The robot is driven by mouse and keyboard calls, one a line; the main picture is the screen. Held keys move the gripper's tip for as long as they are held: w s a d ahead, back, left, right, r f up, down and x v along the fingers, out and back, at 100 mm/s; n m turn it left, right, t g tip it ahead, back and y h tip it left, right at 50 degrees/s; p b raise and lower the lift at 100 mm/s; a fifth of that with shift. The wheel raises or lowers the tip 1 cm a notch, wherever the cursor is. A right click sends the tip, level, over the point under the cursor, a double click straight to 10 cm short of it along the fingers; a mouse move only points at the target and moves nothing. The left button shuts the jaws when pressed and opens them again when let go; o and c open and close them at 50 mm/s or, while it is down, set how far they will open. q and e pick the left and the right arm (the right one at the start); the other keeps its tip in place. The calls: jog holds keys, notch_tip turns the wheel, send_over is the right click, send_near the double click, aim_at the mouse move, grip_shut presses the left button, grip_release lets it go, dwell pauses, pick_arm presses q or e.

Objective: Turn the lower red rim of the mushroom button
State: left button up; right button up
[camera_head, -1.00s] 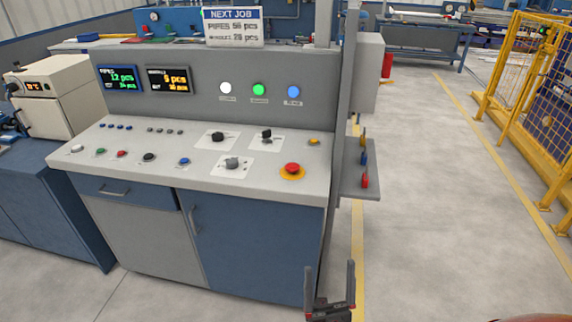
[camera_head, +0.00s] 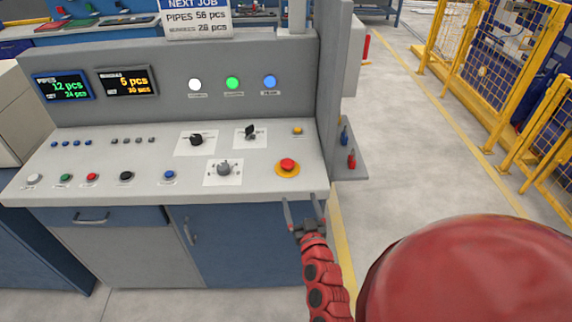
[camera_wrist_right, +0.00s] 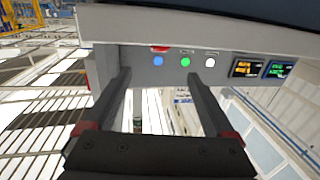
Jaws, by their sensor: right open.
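The mushroom button (camera_head: 288,164) has a red cap on a round yellow base, at the right end of the sloped grey console top (camera_head: 80,165) in the head view. Its lower red rim is too small to make out apart from the cap. My right gripper (camera_head: 303,208) is open and empty, fingers pointing up, just in front of the console's front edge, below and slightly right of the button. In the right wrist view, inverted, my open fingers (camera_wrist_right: 160,80) frame part of the red button (camera_wrist_right: 160,48) at the panel edge. My left gripper is not in view.
Black selector knobs (camera_head: 197,140) and a grey knob (camera_head: 223,169) sit left of the button. A small yellow button (camera_head: 297,131) lies behind it. A side shelf (camera_head: 348,168) with small red and blue items juts out at right. Yellow fencing (camera_head: 490,60) stands farther right.

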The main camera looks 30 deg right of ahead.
aim_at(289, 168)
jog(key=p+x, duration=0.2)
jog(key=x, duration=1.2)
jog(key=shift+w+d+r, duration=0.1)
jog(key=shift+w+d, duration=0.05)
jog(key=shift+w, duration=0.2)
